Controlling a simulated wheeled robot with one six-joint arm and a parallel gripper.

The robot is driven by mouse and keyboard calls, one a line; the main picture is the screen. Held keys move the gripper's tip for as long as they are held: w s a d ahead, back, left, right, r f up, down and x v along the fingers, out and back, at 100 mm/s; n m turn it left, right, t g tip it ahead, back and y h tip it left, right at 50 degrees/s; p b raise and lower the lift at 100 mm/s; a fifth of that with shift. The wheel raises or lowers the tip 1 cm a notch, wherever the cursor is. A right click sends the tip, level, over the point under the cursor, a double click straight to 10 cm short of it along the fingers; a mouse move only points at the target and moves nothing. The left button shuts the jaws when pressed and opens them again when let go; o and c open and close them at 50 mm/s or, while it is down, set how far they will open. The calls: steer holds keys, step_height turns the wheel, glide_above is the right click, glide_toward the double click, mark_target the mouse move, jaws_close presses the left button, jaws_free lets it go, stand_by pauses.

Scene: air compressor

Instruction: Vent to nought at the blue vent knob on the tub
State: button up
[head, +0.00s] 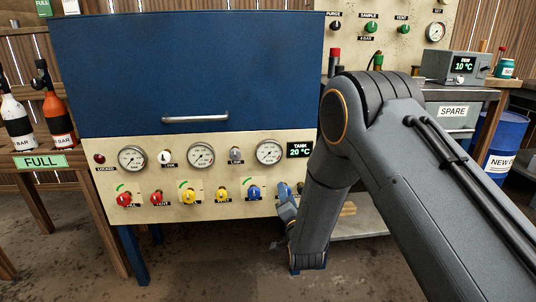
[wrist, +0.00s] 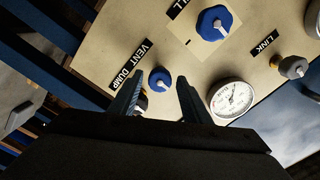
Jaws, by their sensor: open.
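The blue vent knob (wrist: 160,83) with a pale pointer sits beside a "VENT DUMP" label in the wrist view. My gripper (wrist: 158,90) is open, with one finger on each side of that knob in the picture. I cannot tell whether either finger touches it. In the head view my gripper (head: 287,208) is low at the panel's right end, partly covering the blue vent knob (head: 284,189). A round white gauge (wrist: 232,98) is right of the fingers; its reading is too small to tell.
A larger blue knob (wrist: 213,24), its label ending in "LL", and a grey LINK knob (wrist: 292,67) are close by. Red knobs (head: 124,199) and yellow knobs (head: 187,196) line the cream panel (head: 105,175). The tank display (head: 300,150) reads 20 °C.

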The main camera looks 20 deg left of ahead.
steer(key=shift+p+v, duration=1.65)
steer(key=shift+v, duration=1.35)
